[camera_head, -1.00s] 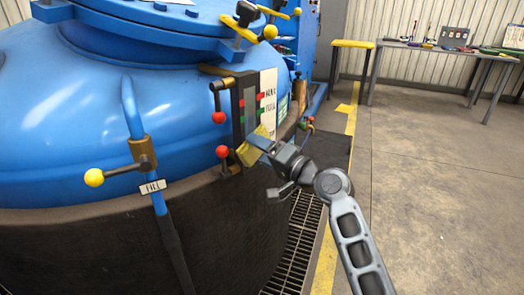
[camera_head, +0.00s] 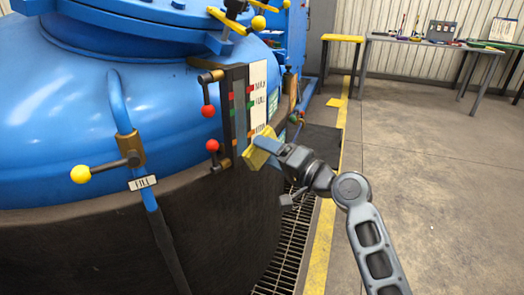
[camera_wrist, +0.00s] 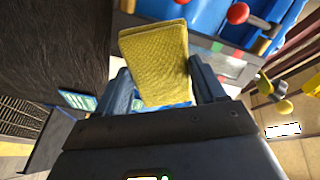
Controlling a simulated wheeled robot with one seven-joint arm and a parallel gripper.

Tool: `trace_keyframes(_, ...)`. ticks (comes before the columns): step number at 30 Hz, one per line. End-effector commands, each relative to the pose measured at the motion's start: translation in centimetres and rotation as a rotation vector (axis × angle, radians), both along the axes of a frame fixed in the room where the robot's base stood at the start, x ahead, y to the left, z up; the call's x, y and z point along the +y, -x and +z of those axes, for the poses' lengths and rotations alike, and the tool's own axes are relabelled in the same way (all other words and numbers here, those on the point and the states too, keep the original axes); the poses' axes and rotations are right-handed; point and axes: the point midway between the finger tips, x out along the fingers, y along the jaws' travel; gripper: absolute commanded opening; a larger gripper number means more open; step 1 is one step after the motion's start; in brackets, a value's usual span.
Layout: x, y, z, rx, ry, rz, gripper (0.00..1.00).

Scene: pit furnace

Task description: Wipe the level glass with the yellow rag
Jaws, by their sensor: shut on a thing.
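The yellow rag (camera_head: 260,149) is a folded pad held between the fingers of my gripper (camera_head: 270,146). It also shows in the wrist view (camera_wrist: 158,65), between the two blue fingers (camera_wrist: 160,88). The level glass (camera_head: 239,112) is a dark upright strip with red, green and orange marks on the blue vessel's side, beside a white label plate (camera_head: 258,95). The rag is at the lower end of the gauge, in front of the plate's bottom. I cannot tell whether it touches the glass. Red-knobbed valve handles (camera_head: 208,111) stand left of the gauge, above and below.
The blue vessel (camera_head: 60,110) with a dark lower wall fills the left. A yellow-knobbed FILL valve (camera_head: 80,174) sticks out in front. A floor grating (camera_head: 288,245) lies below the gripper. A workbench (camera_head: 410,42) and yellow stool (camera_head: 342,39) stand behind; the right floor is clear.

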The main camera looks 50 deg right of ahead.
Motion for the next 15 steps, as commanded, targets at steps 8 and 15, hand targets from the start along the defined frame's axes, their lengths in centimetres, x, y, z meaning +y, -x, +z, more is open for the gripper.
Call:
trace_keyframes(8,0.03,0.31,0.02,0.000,0.000,0.000,0.45)
trace_keyframes(15,0.05,0.82,-0.07,0.000,-0.001,0.000,0.45)
